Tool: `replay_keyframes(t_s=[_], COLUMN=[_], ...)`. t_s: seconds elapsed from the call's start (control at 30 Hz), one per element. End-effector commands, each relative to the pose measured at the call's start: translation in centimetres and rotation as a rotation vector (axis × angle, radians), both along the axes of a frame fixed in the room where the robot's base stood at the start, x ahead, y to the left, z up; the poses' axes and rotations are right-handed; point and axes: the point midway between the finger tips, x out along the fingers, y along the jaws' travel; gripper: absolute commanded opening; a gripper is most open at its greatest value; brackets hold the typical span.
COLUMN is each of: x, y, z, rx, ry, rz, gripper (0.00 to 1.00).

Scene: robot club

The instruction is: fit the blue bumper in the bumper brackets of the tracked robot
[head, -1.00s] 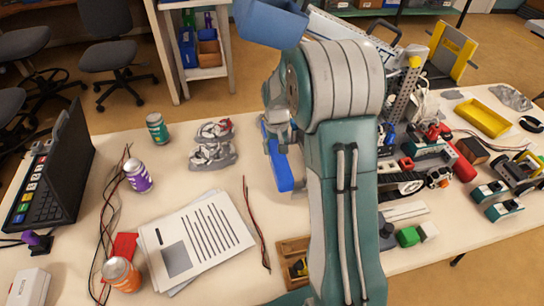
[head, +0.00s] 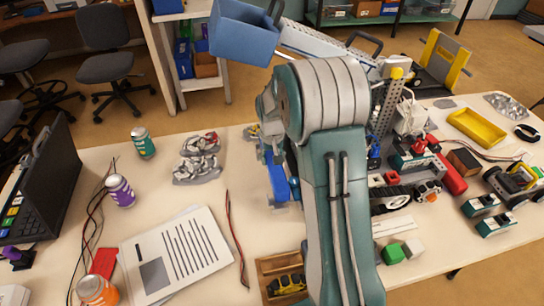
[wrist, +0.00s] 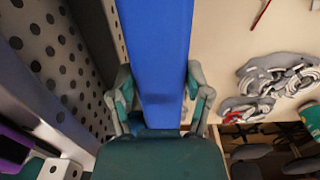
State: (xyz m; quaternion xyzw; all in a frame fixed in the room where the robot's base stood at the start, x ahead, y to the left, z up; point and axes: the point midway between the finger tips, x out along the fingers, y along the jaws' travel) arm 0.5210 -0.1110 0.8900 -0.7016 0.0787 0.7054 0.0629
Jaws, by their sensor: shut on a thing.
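The blue bumper is a long flat bar. In the wrist view the bumper (wrist: 157,50) runs up the picture between the two fingers of my gripper (wrist: 160,90), which is shut on it. In the head view part of the bumper (head: 277,180) shows just left of my arm, above the table; the rest is hidden behind the arm. The tracked robot (head: 405,194), with a black track, stands right of my arm and is partly covered by it. The bumper is apart from the visible part of that robot. I cannot make out its brackets.
A wooden box (head: 268,268) and printed sheets (head: 183,250) lie nearer and left. Grey parts (head: 197,168) and several cans stand farther left. A grey perforated plate (wrist: 45,40) is close on the left in the wrist view. Table beside the red wire (head: 232,225) is clear.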

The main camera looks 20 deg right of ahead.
Motion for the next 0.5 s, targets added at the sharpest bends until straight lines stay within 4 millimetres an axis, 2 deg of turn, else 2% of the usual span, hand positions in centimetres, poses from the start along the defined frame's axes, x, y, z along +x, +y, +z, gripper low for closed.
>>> replay_keyframes(t_s=[0.5], x=[0.02], y=[-0.52], z=[-0.18], rx=[-0.018], ry=[0.002], rz=[0.003], gripper=[0.03])
